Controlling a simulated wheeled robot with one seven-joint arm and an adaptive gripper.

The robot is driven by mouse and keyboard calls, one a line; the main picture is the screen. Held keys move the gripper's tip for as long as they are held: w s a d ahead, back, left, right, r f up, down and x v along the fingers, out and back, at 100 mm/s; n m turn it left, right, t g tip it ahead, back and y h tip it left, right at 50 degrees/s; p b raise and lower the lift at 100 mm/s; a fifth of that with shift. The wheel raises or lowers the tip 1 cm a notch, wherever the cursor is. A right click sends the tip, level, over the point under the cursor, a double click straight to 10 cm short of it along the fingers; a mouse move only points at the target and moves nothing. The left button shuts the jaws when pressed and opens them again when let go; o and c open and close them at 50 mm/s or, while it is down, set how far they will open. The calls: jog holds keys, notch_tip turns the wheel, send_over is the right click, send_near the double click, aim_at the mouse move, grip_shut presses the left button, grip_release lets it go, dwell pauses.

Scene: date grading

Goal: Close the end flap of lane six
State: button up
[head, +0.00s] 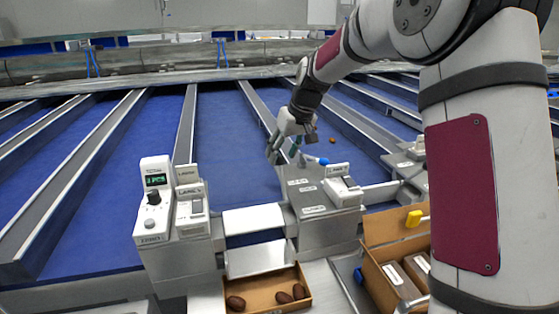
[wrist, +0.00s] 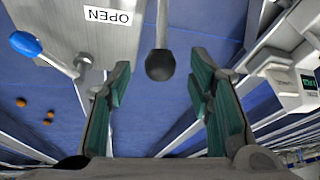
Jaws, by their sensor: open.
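My gripper (head: 281,152) is open above the blue belt, just behind a metal box (head: 313,206) with small labels. In the wrist view, a black ball knob (wrist: 160,65) on a metal rod sits between and slightly beyond the open fingers (wrist: 160,92), not gripped. An OPEN label (wrist: 107,16) is on the box beside the rod. The knob is not clear in the head view. A silver flap (head: 260,259) slopes down toward the cardboard tray at the middle lane's end. The lane labels are too small to read surely.
A blue knob (head: 323,161) on a rod stands to the right; it also shows in the wrist view (wrist: 25,42). A white control unit (head: 153,200) stands left. A cardboard tray (head: 232,284) holds dates. An open carton (head: 383,240) stands right.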

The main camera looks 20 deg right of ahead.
aim_at(281, 157)
jog(key=shift+x, duration=1.9)
jog(key=shift+c, duration=0.4)
grip_shut()
